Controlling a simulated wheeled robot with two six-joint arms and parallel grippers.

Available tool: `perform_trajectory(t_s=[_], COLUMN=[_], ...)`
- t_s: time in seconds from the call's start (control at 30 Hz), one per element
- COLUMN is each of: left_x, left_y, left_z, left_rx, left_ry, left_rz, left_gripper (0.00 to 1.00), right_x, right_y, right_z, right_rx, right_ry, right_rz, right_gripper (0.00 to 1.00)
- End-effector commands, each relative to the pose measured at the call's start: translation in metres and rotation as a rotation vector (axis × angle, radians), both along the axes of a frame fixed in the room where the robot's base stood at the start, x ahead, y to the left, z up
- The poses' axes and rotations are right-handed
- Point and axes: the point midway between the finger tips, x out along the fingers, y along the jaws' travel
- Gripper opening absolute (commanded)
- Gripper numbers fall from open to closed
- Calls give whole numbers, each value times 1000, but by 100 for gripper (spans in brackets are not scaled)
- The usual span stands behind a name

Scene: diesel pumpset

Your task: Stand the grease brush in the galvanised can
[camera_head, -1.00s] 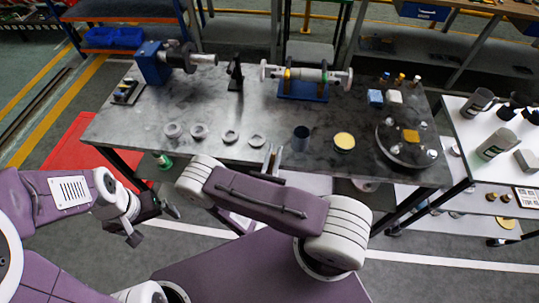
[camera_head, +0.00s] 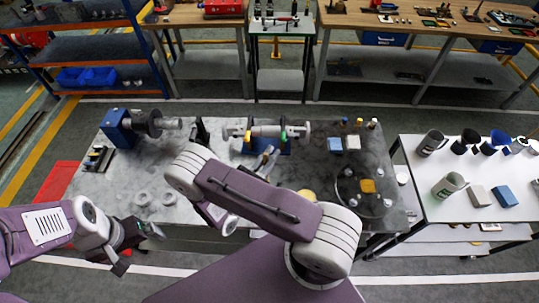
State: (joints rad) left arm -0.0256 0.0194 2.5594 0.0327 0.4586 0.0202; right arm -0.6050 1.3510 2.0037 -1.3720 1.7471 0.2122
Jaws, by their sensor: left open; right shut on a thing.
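My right gripper (camera_head: 264,164) is mostly hidden behind my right forearm. Only a small part shows above the arm, over the middle of the grey worktable (camera_head: 105,190). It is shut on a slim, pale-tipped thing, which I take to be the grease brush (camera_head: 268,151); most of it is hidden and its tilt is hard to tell. The small grey can that stood on the worktable, left of the yellow disc (camera_head: 307,195), is hidden behind my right arm. My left gripper (camera_head: 138,249) is open and empty, in front of the worktable's left front edge.
A shaft assembly on a blue stand (camera_head: 262,134) is just beyond my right gripper. A blue machine (camera_head: 118,127) is at the back left. Pale rings (camera_head: 142,199) lie front left. A round dark tray (camera_head: 366,203) is at right. A white side table (camera_head: 415,196) holds several cups.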

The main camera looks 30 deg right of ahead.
Motion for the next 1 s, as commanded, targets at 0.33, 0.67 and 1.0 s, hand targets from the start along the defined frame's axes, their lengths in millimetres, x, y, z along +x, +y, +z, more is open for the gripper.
perform_trajectory(t_s=[0.33, 0.67, 1.0], left_x=[-1, -1, -1], left_y=[0, 1, 1], left_z=[-12, -39, -67], left_rx=[0, 0, 0], left_ry=[1, 0, 1], left_rz=[1, 0, 1], left_gripper=[100, 100, 100], right_x=[0, 0, 0], right_y=[1, 1, 2], right_z=[-14, -46, -80], right_rx=[1, 1, 1], right_ry=[-1, -1, -2], right_rz=[2, 2, 3], right_gripper=[0, 0, 0])
